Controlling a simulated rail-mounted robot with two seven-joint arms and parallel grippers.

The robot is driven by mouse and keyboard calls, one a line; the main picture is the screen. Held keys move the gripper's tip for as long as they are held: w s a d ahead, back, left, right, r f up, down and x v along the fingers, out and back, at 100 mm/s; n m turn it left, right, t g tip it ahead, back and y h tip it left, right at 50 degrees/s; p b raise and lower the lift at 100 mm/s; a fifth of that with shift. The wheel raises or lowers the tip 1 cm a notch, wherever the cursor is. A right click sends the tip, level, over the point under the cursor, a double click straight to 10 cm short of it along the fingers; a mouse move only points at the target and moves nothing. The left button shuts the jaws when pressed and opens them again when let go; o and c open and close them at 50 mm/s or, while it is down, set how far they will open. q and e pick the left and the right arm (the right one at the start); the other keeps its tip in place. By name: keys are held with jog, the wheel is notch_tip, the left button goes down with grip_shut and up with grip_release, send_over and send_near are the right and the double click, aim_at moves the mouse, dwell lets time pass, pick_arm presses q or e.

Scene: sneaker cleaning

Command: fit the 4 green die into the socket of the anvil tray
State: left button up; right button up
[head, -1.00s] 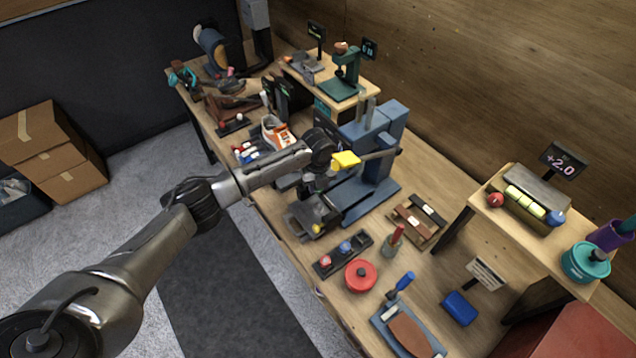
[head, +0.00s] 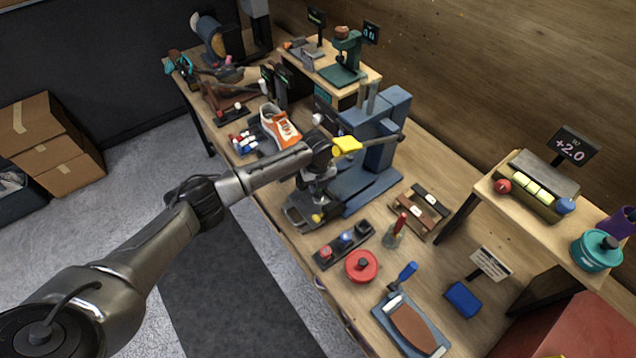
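My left arm reaches in from the left to the blue-grey press (head: 378,160). My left gripper (head: 318,190) points down close above the dark grey anvil tray (head: 296,216) at the press's front. Its fingertips are small and dark, so I cannot tell whether they are open or hold anything. A small yellow piece (head: 317,218) shows at the tray. The tray's socket is hard to make out. I cannot identify a green die. A dark rack (head: 330,255) in front holds a red and a blue piece. My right gripper is not in view.
The press lever's yellow grip (head: 347,145) is right beside my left wrist. A red round pot (head: 361,266) and a brown block holder (head: 418,212) stand nearby. An orange-white sneaker (head: 283,128) is behind my forearm. A raised shelf (head: 484,200) stands at the right.

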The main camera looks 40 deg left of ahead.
aim_at(318, 190)
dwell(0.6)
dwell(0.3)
pick_arm(q)
jog(key=shift+p, duration=0.5)
dwell(0.9)
jog(key=shift+f, duration=0.75)
jog(key=shift+f+b, duration=0.85)
jog(key=shift+f, duration=0.1)
jog(key=o, duration=0.9)
jog(key=shift+o, duration=0.6)
